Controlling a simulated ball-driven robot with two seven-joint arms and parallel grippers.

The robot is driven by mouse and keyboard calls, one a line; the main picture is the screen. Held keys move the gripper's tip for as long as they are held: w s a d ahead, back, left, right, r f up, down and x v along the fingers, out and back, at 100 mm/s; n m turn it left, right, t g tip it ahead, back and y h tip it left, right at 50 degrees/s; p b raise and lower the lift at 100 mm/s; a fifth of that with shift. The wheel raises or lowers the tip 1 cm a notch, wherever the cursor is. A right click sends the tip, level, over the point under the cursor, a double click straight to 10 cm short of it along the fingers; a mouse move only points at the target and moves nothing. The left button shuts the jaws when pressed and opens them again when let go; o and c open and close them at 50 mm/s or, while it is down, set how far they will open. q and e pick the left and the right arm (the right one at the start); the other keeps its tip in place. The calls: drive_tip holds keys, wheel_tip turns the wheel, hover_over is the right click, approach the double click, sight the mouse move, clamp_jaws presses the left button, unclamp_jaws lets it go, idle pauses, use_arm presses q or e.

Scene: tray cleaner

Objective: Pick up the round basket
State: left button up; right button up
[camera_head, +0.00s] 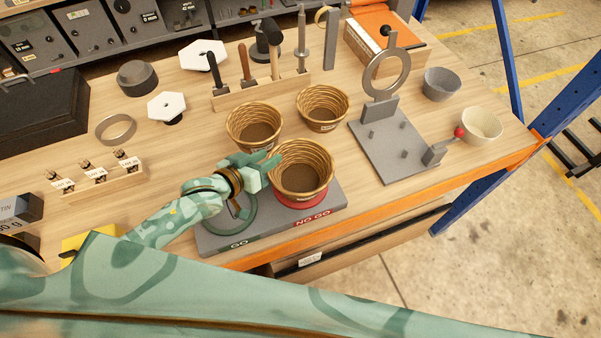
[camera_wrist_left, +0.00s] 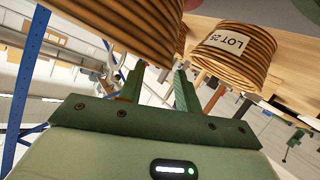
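A round woven basket (camera_head: 302,176) sits at the red NO GO end of a grey board (camera_head: 215,243). Two more round baskets stand behind it, one at left (camera_head: 254,130) and one at right (camera_head: 322,108). My left gripper (camera_head: 268,166) is at the left rim of the basket on the board, fingers apart. In the left wrist view, the two fingers (camera_wrist_left: 158,88) are spread, with a basket wall (camera_wrist_left: 115,25) close at their tips. I cannot tell if they touch it. A basket labelled LOT 25 (camera_wrist_left: 240,55) is to the right there. My right gripper is not in view.
A grey ring fixture (camera_head: 390,140) stands right of the baskets, with a grey bowl (camera_head: 441,84) and a cream bowl (camera_head: 480,126) beyond. A wooden tool rack (camera_head: 262,97) is behind. Labelled blocks (camera_head: 97,180) stand at left. The table's orange front edge is close.

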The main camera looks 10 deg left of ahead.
sight(275, 153)
use_arm(q)
drive_tip(key=x, duration=0.5)
drive_tip(key=shift+a+f, duration=0.15)
drive_tip(key=shift+s, duration=0.15)
drive_tip(key=shift+c, duration=0.3)
drive_tip(key=c, duration=0.5)
clamp_jaws()
